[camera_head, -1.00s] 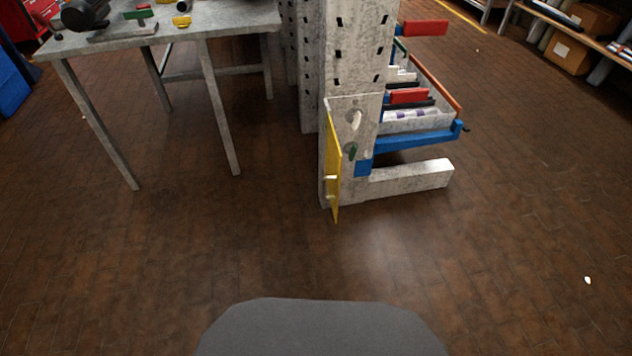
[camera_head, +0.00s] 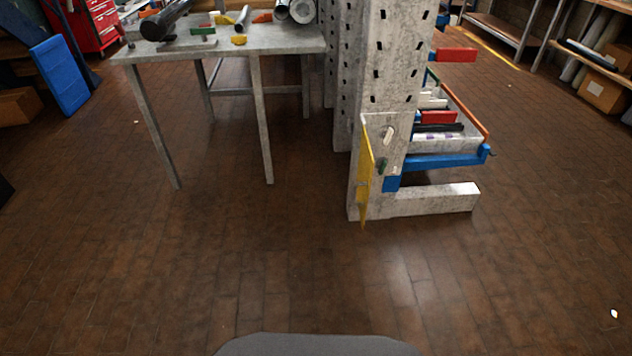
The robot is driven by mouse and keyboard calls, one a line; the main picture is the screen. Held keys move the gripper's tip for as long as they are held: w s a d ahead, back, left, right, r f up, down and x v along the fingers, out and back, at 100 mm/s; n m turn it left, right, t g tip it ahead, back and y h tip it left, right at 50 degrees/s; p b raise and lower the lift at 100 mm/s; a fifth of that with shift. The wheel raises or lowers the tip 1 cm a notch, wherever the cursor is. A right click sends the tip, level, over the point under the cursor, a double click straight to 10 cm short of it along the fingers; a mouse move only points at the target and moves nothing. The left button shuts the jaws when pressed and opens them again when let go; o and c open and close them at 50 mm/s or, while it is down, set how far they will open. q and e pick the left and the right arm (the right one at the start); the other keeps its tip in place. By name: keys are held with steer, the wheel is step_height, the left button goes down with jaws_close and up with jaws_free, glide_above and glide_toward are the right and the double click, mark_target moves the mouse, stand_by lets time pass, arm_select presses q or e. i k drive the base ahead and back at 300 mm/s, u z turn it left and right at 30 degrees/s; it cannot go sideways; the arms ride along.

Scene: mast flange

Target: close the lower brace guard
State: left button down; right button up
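The lower brace guard, a thin yellow panel (camera_head: 365,182), stands swung out from the lower front of the grey mast (camera_head: 394,75). It is seen nearly edge-on and looks open. Beside it, the mast's lower face shows a pale oval part (camera_head: 388,135) and a small green part (camera_head: 382,166). Neither of my grippers is in view.
A grey table (camera_head: 220,45) with tools stands left of the mast. A blue-framed tray (camera_head: 447,160) and the mast's grey foot (camera_head: 435,198) stick out to the right. Shelves (camera_head: 575,45) stand at the far right. The brown floor in front is clear.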

mark_target(361, 188)
steer(key=u, duration=0.3)
steer(key=i, duration=1)
steer(key=z, duration=0.2)
